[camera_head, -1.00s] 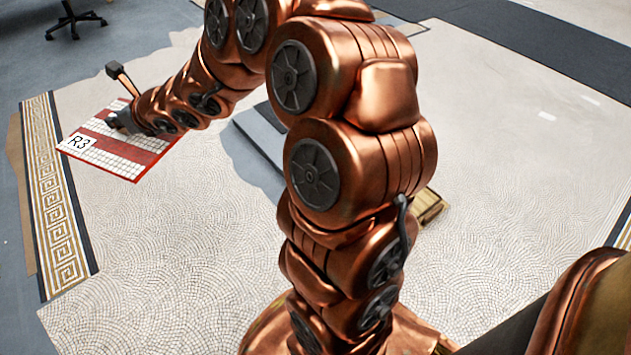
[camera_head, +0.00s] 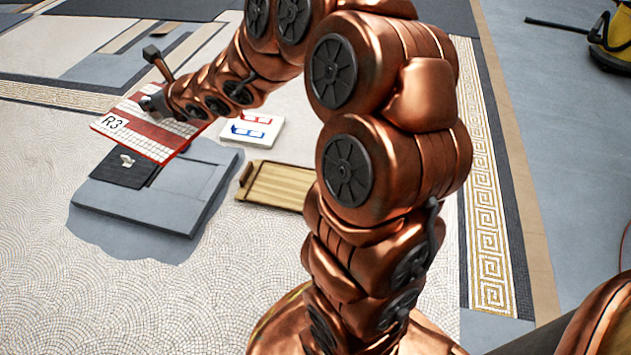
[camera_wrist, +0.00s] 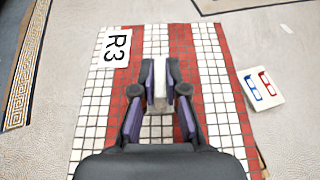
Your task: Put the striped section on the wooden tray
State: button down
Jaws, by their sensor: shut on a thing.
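The striped section (camera_head: 133,129) is a flat panel of red and white mosaic tiles with a label "R3". It is held up in the air at the left of the head view. It also fills the middle of the wrist view (camera_wrist: 98,106). My gripper (camera_head: 155,103) is shut on the section; in the wrist view its fingers (camera_wrist: 160,84) close around a pale upright part over the tiles. The wooden tray (camera_head: 277,186) lies on the floor right of and below the section, partly behind my arm. Only a sliver of wood shows at the panel's lower right in the wrist view.
A grey slab (camera_head: 183,190) with a dark square panel (camera_head: 130,168) lies below the section, left of the tray. A white board with red and blue marks (camera_head: 252,130) lies behind the tray. Mosaic floor is clear at lower left.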

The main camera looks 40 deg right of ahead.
aim_at(284, 184)
jog(key=z, duration=0.15)
jog(key=i, duration=1)
jog(key=u, duration=0.05)
